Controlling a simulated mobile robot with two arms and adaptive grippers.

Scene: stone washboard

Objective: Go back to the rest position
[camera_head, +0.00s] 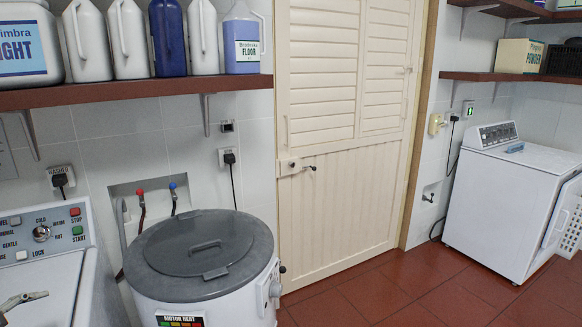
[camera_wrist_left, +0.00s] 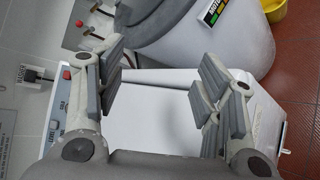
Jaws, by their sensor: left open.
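My left gripper (camera_wrist_left: 166,80) shows in the left wrist view. Its two grey padded fingers are spread wide apart, with nothing between them. Behind the fingers is the plain white top of the washing machine (camera_wrist_left: 165,120). The gap between the fingers and that top cannot be judged. In the head view, a small pale and dark part pokes in at the lower left edge, over the washing machine (camera_head: 45,290); it may be a fingertip of mine. My right gripper is in neither view.
A round machine with a grey lid (camera_head: 205,245) stands right of the washing machine. A shelf (camera_head: 140,92) with several bottles hangs above. A cream door (camera_head: 345,150) is in the middle. A white dryer (camera_head: 510,190) stands at right with its door open. Red floor (camera_head: 420,290) is clear between.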

